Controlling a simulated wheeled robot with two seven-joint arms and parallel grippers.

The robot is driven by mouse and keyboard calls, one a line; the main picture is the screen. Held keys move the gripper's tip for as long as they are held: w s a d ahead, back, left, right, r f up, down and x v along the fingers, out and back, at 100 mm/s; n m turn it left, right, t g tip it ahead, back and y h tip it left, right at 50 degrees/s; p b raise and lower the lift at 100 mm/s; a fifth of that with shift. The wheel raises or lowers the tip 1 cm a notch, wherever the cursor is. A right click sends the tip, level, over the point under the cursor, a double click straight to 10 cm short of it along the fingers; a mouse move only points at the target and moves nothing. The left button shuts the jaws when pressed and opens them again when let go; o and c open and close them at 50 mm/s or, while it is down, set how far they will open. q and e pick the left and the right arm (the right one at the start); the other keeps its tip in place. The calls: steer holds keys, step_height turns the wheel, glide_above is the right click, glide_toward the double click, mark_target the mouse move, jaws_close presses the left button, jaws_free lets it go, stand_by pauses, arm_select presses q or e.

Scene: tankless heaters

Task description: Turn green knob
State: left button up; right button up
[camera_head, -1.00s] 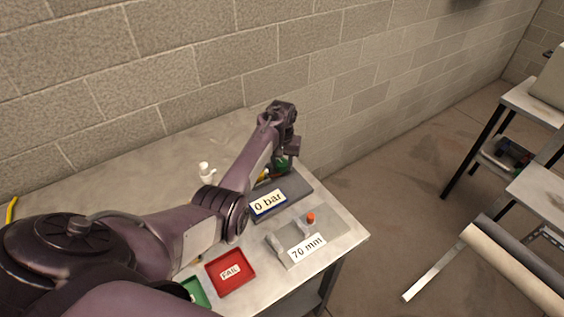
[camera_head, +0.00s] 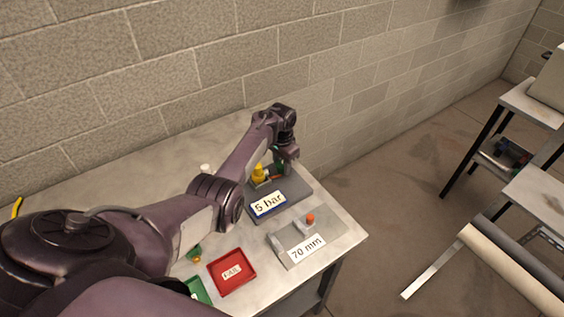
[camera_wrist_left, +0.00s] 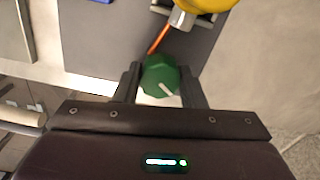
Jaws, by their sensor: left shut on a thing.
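The green knob (camera_wrist_left: 160,76) with a white pointer line sits between the two fingers of my left gripper (camera_wrist_left: 166,84) in the left wrist view. The gripper is shut on it. In the head view my left gripper (camera_head: 285,160) is over the back right corner of the dark test plate (camera_head: 294,189), and it mostly hides the knob. The plate's label (camera_head: 269,203) reads "5 bar". A yellow part (camera_head: 258,173) with a metal fitting stands on the plate beside the knob. My right gripper is not in view.
A grey gauge plate (camera_head: 330,231) labelled "70 mm" with an orange-topped piece lies in front. A red FAIL tray (camera_head: 247,281) and a green tray (camera_head: 199,289) are at the table's front. A block wall stands behind.

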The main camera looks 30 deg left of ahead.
mark_target(281, 164)
arm_select(q)
steer(key=m, duration=0.3)
steer(key=shift+m, duration=1.2)
steer(key=o, duration=1)
step_height(281, 164, up, 8)
steer(key=shift+f, duration=0.1)
steer(key=shift+a, duration=0.1)
